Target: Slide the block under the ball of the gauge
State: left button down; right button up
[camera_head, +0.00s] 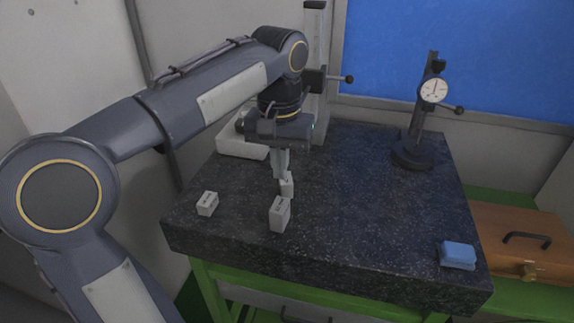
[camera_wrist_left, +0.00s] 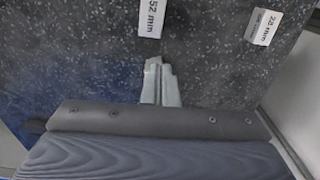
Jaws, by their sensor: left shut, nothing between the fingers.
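The dial gauge (camera_head: 434,90) stands on a dark post and base at the back right of the granite plate; its ball is too small to make out. Three grey blocks are on the plate: a tall one (camera_head: 280,216) near the front, a low one (camera_head: 207,203) to the left, and a small one (camera_head: 288,185) beside my left fingertips. My left gripper (camera_head: 281,174) points down, shut and empty; touching cannot be told. The left wrist view shows its fingers (camera_wrist_left: 160,82), a block marked 52 mm (camera_wrist_left: 151,18) and one apparently marked 22 mm (camera_wrist_left: 262,27).
The granite plate (camera_head: 360,220) is clear between the blocks and the gauge. A blue pad (camera_head: 458,255) lies at its front right corner. A height stand (camera_head: 315,50) and a white tray (camera_head: 238,147) are behind my left arm. A wooden case (camera_head: 520,235) sits right of the plate.

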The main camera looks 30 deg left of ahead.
aim_at(281, 192)
pick_arm(q)
notch_tip(281, 192, down, 7)
jog(key=shift+r, duration=0.1)
dwell(0.4)
